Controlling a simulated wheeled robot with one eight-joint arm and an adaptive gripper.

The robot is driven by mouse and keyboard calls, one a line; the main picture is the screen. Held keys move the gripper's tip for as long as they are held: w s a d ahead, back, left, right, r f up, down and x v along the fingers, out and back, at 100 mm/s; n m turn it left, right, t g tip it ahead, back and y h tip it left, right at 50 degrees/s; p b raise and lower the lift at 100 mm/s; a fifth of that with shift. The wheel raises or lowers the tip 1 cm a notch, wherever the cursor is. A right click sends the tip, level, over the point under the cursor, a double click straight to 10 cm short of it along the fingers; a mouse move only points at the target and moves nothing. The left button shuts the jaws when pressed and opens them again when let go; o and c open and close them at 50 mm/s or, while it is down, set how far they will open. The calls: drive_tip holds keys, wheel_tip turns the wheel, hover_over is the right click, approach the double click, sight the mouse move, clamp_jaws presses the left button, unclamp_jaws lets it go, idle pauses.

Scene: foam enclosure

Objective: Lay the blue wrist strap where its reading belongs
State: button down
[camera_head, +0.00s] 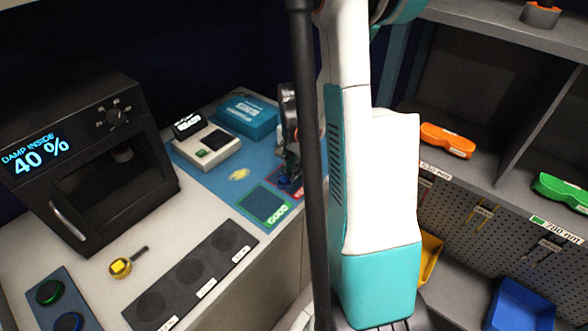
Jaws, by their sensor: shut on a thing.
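Left of that is a green-outlined square marked GOOD (264,205), which looks empty.
A blue box (247,117) stands behind the tester. Shelves with orange (447,140) and green (562,191) cases are at right.

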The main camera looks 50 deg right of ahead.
drive_tip(key=shift+r, duration=0.1)
drive_tip(key=c, duration=1.6)
unclamp_jaws()
wheel_tip(320, 180, up, 12)
drive_tip(key=p, duration=0.3)
